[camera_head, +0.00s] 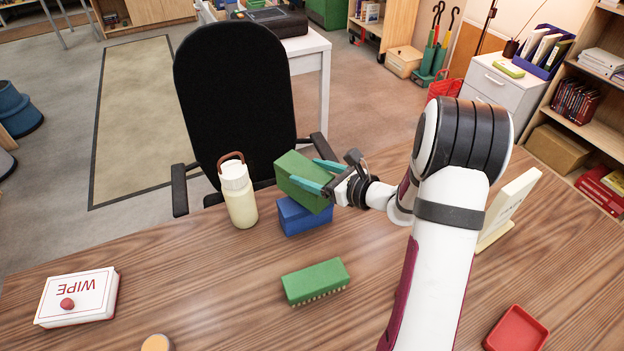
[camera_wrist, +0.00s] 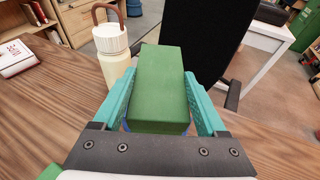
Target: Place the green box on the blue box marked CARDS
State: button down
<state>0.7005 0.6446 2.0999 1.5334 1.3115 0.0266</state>
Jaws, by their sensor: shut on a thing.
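My gripper (camera_head: 325,178) has teal fingers and is shut on the green box (camera_head: 301,177), one finger on each side. The green box also fills the middle of the wrist view (camera_wrist: 161,85). In the head view it is over the blue box (camera_head: 303,217), slightly tilted in the picture. I cannot tell whether the two boxes touch. The blue box stands on the wooden table, and its top is mostly hidden by the green box; no CARDS marking is readable. In the wrist view only a thin blue edge shows below the green box.
A cream bottle (camera_head: 239,194) with a brown handle stands close left of the boxes. A green brush-like block (camera_head: 315,281) lies in front. A WIPE box (camera_head: 79,297) is at left, a red tray (camera_head: 516,330) at front right. A black chair (camera_head: 235,95) stands behind the table.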

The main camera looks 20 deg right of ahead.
jog(key=shift+f, duration=1.1)
grip_release()
jog(key=shift+f, duration=0.15)
